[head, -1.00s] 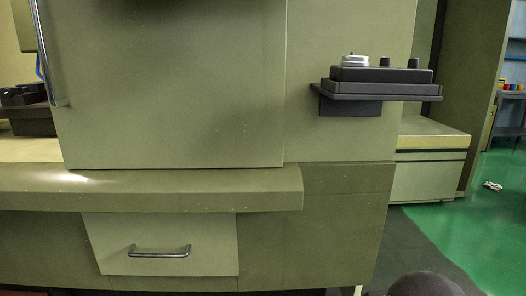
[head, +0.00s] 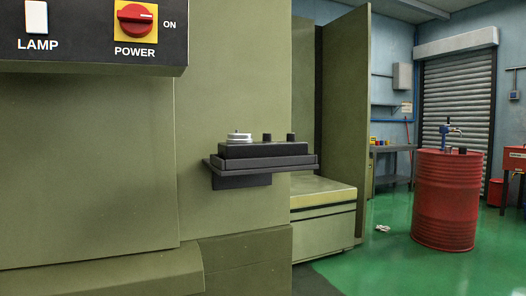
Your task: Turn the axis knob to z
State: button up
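A black control box (head: 266,151) sits on a dark shelf bracket (head: 240,182) fixed to the side of the green machine. On its top are a silver round dial (head: 238,138) at the left and two small black knobs, one in the middle (head: 267,138) and one at the right (head: 291,138). I cannot read any axis markings, so I cannot tell which knob is the axis knob or where it points. My gripper is not in view.
The green machine (head: 90,170) fills the left, with a panel holding a lamp switch (head: 36,17) and a red power knob (head: 135,18). A low cabinet (head: 322,215) stands behind the box. A red barrel (head: 445,200) stands at the right on open green floor (head: 390,265).

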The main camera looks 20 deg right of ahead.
aim_at(266, 137)
jog(key=k, duration=0.65)
jog(key=z, duration=0.7)
jog(key=i, duration=1.15)
jog(key=u, duration=0.25)
